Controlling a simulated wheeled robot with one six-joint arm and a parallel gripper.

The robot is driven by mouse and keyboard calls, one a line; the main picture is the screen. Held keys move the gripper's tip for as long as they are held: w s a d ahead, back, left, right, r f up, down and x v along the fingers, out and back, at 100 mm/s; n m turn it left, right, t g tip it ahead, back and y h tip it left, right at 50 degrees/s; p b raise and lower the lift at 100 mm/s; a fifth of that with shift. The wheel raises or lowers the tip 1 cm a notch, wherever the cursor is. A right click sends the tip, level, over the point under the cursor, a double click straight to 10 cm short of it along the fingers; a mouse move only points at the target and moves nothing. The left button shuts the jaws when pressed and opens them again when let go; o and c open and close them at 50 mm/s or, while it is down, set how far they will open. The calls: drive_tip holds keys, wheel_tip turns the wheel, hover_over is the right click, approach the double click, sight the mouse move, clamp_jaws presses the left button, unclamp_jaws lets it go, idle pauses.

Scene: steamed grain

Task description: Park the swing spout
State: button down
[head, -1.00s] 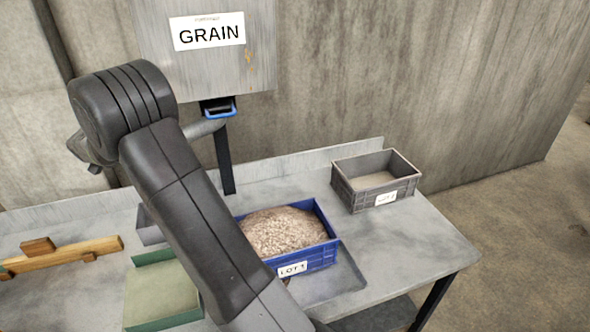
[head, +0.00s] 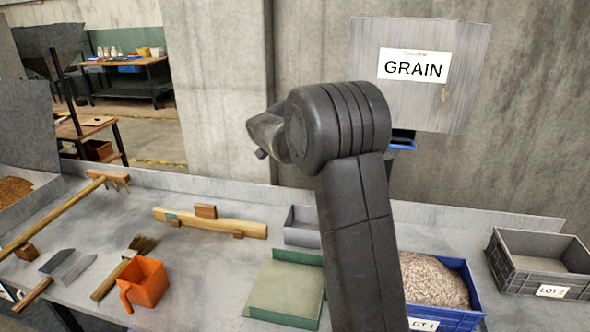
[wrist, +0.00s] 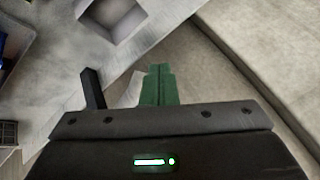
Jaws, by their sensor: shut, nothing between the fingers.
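The grey grain hopper (head: 465,80) with a GRAIN label hangs at the wall in the head view. A dark outlet with a blue edge (head: 403,146) shows just under it, partly behind my arm. The swing spout itself is hidden or cannot be told apart now. In the wrist view my gripper (wrist: 157,76) is shut, its green fingers together and empty, over the bench near the wall. In the head view my arm covers most of the gripper.
The blue LOT 1 crate (head: 462,300) holds grain below the hopper. The grey LOT 2 crate (head: 510,275) stands right.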

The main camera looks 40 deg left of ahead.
drive_tip(key=s+r, duration=0.1)
drive_tip(key=r, duration=0.1)
drive_tip(key=s+a+r, duration=0.1)
drive_tip(key=shift+s+a+r, duration=0.1)
drive_tip(key=shift+s+r, duration=0.3)
